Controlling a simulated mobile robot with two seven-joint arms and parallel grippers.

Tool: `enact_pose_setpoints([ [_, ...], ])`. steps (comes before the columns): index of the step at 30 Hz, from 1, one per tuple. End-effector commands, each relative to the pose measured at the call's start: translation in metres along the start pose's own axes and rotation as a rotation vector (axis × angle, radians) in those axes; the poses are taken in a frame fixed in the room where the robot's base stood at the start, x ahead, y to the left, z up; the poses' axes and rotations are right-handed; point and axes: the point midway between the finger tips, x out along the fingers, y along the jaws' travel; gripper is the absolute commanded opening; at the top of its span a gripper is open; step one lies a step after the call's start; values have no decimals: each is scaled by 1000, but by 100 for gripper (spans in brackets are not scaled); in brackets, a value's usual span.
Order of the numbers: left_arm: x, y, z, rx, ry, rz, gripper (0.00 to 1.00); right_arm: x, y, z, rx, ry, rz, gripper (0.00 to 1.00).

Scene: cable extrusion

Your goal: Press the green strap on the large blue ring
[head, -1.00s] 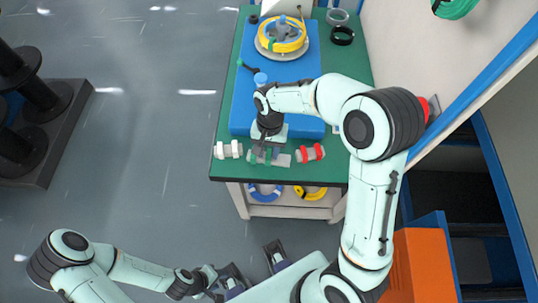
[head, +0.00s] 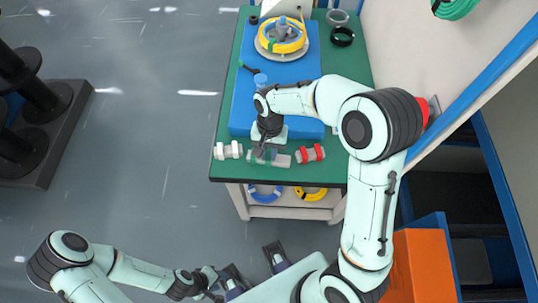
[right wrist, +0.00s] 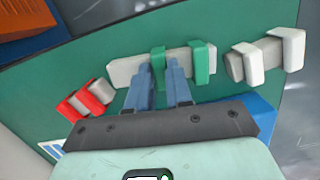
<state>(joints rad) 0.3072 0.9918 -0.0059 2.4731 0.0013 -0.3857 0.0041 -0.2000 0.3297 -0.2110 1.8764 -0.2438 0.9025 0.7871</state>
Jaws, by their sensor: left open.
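A grey block (head: 281,159) near the front edge of the green table bears two green straps; one green strap (right wrist: 202,62) is plain in the right wrist view. The other green strap (right wrist: 158,70) is between the fingertips of my right gripper (right wrist: 160,66). The strap fills most of the gap there; I cannot tell whether the fingers press on it. My right gripper (head: 262,151) comes down over the block in the head view. A blue ring (head: 265,195) lies on the shelf under the table. My left gripper (head: 212,284) is open, low down, away from the table.
White straps (head: 228,150) lie left of the block and red straps (head: 310,154) right of it. A yellow ring (head: 290,42) sits on a round stand on the blue board (head: 300,70). A second yellow ring (head: 312,194) lies on the shelf. A wall borders the table's right.

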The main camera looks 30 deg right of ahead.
Motion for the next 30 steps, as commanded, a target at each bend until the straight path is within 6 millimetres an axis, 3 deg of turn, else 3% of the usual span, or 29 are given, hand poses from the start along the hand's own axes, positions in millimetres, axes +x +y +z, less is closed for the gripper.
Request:
enact_pose_setpoints([
  [10, -4, 2, 0, 0, 1, 0, 43, -5, 0, 1, 0, 0, -1, 1],
  [30, -46, 20, -9, 7, 21, 7, 43, -59, 0, 8, 0, 2, -1, 1],
])
